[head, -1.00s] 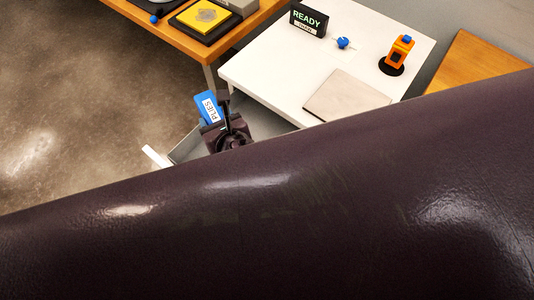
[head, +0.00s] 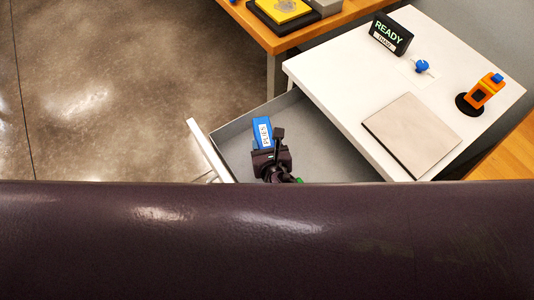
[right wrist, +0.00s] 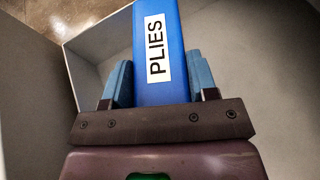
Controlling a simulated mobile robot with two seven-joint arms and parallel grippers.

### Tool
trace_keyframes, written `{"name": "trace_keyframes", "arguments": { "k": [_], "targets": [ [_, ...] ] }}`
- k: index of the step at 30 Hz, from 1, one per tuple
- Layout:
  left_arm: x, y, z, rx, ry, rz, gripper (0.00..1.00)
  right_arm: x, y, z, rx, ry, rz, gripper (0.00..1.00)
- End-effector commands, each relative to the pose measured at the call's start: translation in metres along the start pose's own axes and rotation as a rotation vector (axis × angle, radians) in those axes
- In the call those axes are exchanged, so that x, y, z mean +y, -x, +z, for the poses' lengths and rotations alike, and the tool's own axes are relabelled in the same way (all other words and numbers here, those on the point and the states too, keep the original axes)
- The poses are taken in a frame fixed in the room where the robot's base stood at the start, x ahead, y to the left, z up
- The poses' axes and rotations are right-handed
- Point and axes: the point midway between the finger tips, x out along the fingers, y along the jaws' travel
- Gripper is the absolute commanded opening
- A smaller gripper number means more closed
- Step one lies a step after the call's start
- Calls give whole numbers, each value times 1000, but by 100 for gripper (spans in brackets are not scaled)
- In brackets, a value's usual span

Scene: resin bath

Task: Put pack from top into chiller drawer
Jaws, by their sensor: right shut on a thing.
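The blue pack (head: 262,131) has a white label reading PLIES. My right gripper (head: 266,148) is shut on it, and the right wrist view shows the pack (right wrist: 160,60) between the two fingers (right wrist: 160,88). The chiller drawer (head: 325,150) is a grey open tray pulled out from under the white top. In the head view the pack and gripper are over the drawer's left part; the grey drawer walls (right wrist: 95,45) surround them in the right wrist view. Whether the pack touches the drawer floor I cannot tell. My left gripper is not in view.
The white top (head: 340,75) carries a READY sign (head: 390,35), a blue knob (head: 421,66), a flat grey plate (head: 411,135) and an orange device (head: 485,90). A wooden bench (head: 262,35) stands behind. My dark arm hides the drawer's near part.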

Motion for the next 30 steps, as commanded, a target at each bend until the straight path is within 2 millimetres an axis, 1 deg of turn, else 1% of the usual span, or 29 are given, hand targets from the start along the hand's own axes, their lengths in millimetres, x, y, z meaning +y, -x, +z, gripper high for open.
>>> {"name": "trace_keyframes", "arguments": {
  "k": [1, 5, 7, 12, 15, 23, 28, 29, 30],
  "targets": [
    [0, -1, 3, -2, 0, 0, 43, 0, -2, -4, 0, -2, 0, 22],
    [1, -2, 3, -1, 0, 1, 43, 0, -4, -8, -2, -1, 0, 22],
    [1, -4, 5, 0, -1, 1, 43, 0, -6, -13, -1, 0, 0, 22],
    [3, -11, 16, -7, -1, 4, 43, 0, -15, -38, 3, -1, 0, 22],
    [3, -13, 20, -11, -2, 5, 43, 0, -19, -46, 2, -1, 0, 22],
    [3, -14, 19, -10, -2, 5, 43, 0, -19, -44, -2, 0, 1, 22],
    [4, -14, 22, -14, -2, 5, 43, 0, -21, -48, -1, -1, 1, 22],
    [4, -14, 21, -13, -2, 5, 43, 0, -20, -48, -1, -1, 0, 58],
    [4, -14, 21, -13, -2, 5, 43, 0, -20, -48, -1, -1, 0, 64]
  ]
}}
